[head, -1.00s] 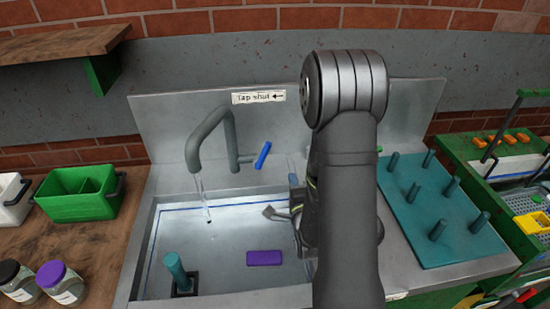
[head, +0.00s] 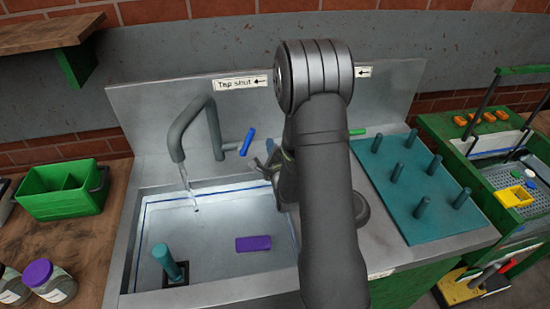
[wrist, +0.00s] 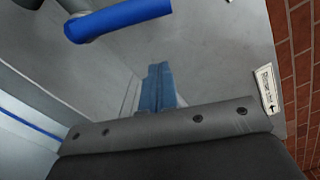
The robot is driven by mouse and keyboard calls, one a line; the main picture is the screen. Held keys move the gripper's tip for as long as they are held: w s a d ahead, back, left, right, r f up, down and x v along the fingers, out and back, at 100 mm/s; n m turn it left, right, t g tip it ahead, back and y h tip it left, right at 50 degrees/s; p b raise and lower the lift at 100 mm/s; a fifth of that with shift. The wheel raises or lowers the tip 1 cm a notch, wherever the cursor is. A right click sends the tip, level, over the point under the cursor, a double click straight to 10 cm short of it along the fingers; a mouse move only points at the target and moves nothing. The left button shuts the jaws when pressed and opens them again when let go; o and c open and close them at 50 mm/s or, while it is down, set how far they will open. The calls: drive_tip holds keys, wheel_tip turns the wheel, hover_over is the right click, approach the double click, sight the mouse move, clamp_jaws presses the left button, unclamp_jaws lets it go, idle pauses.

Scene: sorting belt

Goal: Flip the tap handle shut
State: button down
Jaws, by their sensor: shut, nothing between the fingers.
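The grey tap (head: 210,122) stands at the back of the sink, and a thin stream of water (head: 189,186) falls from its spout. Its blue handle (head: 247,141) sticks up at a tilt on the right side of the tap. The handle also shows large at the upper left of the wrist view (wrist: 122,19). My gripper (head: 261,166) is shut and empty, just right of and below the handle in the head view. In the wrist view its closed fingers (wrist: 157,85) are apart from the handle. My arm hides part of the area behind it.
A "Tap shut" label (head: 240,82) with a left arrow is on the splashback. The sink (head: 215,220) holds a purple block (head: 253,243) and a teal peg (head: 166,262). A teal peg board (head: 400,218) stands right of my arm. A green bit (head: 357,131) shows behind my arm.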

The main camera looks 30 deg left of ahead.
drive_tip(key=shift+s+a+r, duration=0.35)
drive_tip(key=shift+s+a, duration=0.2)
drive_tip(key=shift+a, duration=0.15)
drive_tip(key=shift+s+a+r, duration=0.35)
drive_tip(key=shift+s+a, duration=0.2)
drive_tip(key=shift+a, duration=0.1)
drive_tip(key=s+a+n, duration=0.1)
drive_tip(key=s+a+r+n, duration=0.1)
drive_tip(key=n, duration=0.1)
drive_tip(key=shift+r, duration=0.3)
drive_tip(key=shift+w+d, duration=0.35)
drive_tip(key=shift+d, duration=0.1)
approach(252, 137)
drive_tip(key=d, duration=0.4)
drive_tip(key=shift+w+d+r, duration=0.1)
drive_tip(key=shift+w+r, duration=0.05)
